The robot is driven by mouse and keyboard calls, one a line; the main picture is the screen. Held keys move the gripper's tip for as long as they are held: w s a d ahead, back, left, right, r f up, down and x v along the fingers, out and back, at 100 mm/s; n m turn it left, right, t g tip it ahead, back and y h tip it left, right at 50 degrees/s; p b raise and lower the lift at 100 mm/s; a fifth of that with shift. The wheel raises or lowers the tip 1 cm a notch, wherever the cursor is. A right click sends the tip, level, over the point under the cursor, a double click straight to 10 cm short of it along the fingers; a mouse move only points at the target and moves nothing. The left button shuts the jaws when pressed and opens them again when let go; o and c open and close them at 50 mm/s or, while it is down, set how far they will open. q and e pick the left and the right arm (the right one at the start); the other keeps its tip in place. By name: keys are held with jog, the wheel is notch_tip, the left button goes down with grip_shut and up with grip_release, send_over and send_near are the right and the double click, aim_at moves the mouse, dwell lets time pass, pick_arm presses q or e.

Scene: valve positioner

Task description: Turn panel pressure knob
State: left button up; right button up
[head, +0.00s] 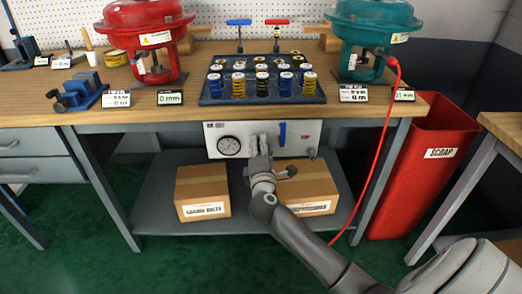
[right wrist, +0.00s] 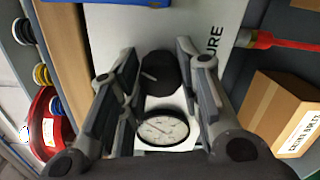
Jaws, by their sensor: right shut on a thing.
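The white pressure panel (head: 300,131) hangs under the bench's front edge, with a round gauge (head: 229,145) at its left. My right gripper (head: 259,148) is at the panel face, just right of the gauge, and hides the knob in the head view. In the right wrist view the black pressure knob (right wrist: 158,72) sits between my two fingers, which are shut on it. The knob has a pale pointer mark. The gauge also shows in the right wrist view (right wrist: 162,130), with a dark needle on a white dial. My left gripper is not in view.
A blue lever (head: 282,134) is on the panel, right of my gripper. Two cardboard boxes (head: 203,192) stand on the shelf below. A red hose (head: 377,150) hangs at the right, by the red scrap bin (head: 415,170). A tray of springs (head: 262,97) sits on the bench above.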

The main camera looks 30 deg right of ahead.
jog(key=shift+f+m+b, duration=0.1)
jog(key=shift+m+b, duration=0.35)
jog(key=shift+m, duration=1.05)
jog(key=o, duration=1)
jog(key=shift+s, duration=0.15)
jog(key=v, duration=1.2)
